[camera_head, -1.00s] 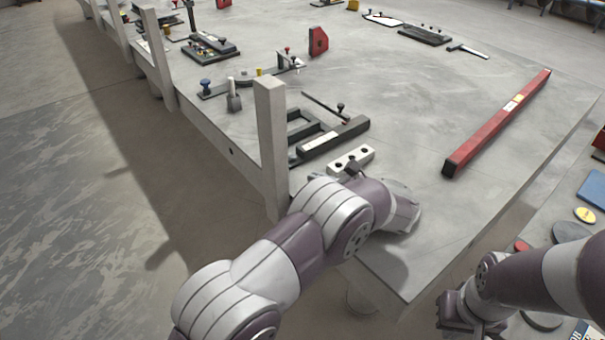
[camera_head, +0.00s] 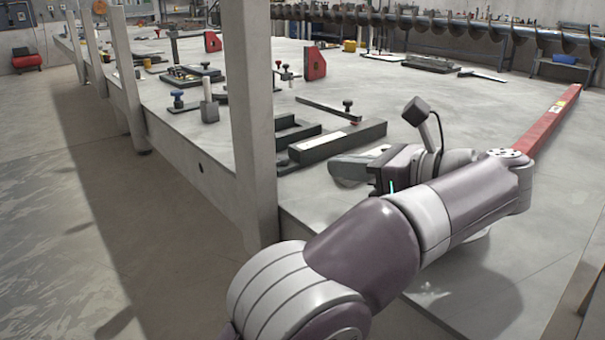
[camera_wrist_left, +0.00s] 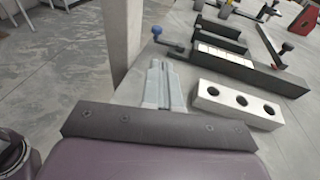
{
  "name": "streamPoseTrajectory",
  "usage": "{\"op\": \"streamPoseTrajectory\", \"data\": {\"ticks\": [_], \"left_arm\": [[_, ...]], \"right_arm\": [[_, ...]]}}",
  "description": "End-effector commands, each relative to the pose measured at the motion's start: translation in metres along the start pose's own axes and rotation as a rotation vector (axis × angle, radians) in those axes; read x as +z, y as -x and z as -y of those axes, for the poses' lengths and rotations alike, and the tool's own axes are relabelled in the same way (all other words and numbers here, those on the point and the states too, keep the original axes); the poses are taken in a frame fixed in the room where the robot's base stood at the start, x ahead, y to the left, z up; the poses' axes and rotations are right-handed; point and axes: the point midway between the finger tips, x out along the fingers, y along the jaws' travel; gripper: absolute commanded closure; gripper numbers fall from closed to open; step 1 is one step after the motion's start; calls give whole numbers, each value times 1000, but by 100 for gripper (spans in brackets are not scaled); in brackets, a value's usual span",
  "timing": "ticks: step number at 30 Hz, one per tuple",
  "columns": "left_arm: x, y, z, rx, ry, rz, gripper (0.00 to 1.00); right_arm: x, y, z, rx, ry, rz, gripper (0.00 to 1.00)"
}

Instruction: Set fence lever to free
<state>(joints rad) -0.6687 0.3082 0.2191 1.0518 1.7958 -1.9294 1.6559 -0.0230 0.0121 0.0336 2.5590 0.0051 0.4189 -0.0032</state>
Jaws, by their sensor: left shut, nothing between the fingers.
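The fence is a dark block with a pale label strip (camera_head: 322,141), lying near the table's left edge. In the left wrist view the fence (camera_wrist_left: 235,64) has a short lever with a blue knob (camera_wrist_left: 157,30) at its left end. The post seems to hide this lever in the head view. A thin bar with a dark knob (camera_head: 347,105) stands behind the fence. My left gripper (camera_head: 338,168) is shut and empty, low over the table in front of the fence. In the left wrist view its fingers (camera_wrist_left: 160,70) point toward the blue-knobbed lever, apparently short of it. My right gripper is out of view.
A tall grey post (camera_head: 250,120) rises at the table edge, left of the fence. A white block with three holes (camera_wrist_left: 238,103) lies right of my fingers. A long red bar (camera_head: 545,120) lies at the right. Open table lies between fence and red bar.

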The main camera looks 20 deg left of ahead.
Motion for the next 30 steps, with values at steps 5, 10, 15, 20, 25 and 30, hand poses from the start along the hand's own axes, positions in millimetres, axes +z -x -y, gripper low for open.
{"op": "streamPoseTrajectory", "data": {"ticks": [5, 10, 15, 20, 25, 30], "left_arm": [[0, -28, -1, 5, 4, -1, 100], [1, -66, -1, 5, 4, 0, 100], [1, -101, -1, 4, 4, -1, 100], [2, -124, 0, 2, 2, 0, 100], [2, -135, 0, 0, 3, -1, 100], [1, -137, 0, -1, 3, -1, 100]], "right_arm": [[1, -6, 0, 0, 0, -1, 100], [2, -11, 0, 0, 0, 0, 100], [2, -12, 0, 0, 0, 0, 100], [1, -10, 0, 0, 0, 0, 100], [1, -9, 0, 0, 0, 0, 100], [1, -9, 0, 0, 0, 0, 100]]}}
